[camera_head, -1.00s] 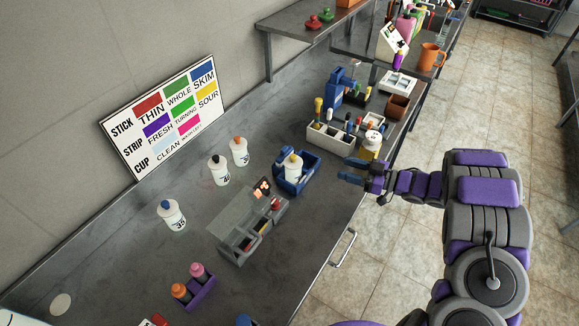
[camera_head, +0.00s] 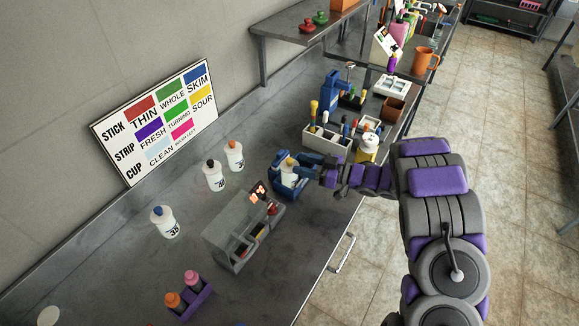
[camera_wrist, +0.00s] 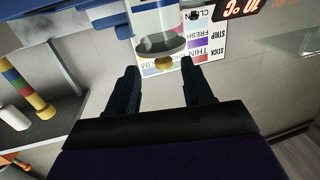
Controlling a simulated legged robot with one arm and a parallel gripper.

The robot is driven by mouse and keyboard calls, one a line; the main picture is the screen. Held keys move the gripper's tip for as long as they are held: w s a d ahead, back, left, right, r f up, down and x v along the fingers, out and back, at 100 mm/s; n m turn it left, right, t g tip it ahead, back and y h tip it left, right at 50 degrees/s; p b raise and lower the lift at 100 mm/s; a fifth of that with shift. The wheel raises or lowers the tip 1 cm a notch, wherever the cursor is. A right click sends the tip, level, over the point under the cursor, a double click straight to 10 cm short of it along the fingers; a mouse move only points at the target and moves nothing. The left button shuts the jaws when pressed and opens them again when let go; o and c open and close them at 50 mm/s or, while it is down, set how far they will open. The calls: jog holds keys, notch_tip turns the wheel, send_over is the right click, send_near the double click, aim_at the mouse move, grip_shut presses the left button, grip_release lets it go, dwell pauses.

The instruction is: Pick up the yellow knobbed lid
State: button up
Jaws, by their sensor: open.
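The yellow knobbed lid (camera_head: 290,160) tops a pale bottle (camera_head: 289,175) standing in a blue holder (camera_head: 282,185). In the wrist view, which is upside down, the yellow knob (camera_wrist: 164,63) sticks out from the dark round end of the clear bottle (camera_wrist: 153,18). My gripper (camera_head: 309,169) is beside the holder, on its right, pointing left toward the lid. In the wrist view my gripper (camera_wrist: 160,72) has its two fingers spread wide, with the knob seen between the tips. It holds nothing. Contact with the lid cannot be told.
A grey rack with a clear cover (camera_head: 232,222) stands in front of the holder. Several white bottles (camera_head: 214,175) stand to the left.

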aim_at(290, 159)
jog(key=shift+b+x, duration=0.8)
jog(key=shift+x, duration=1.8)
jog(key=shift+s+r, duration=0.2)
jog(key=shift+c, duration=0.4)
grip_shut()
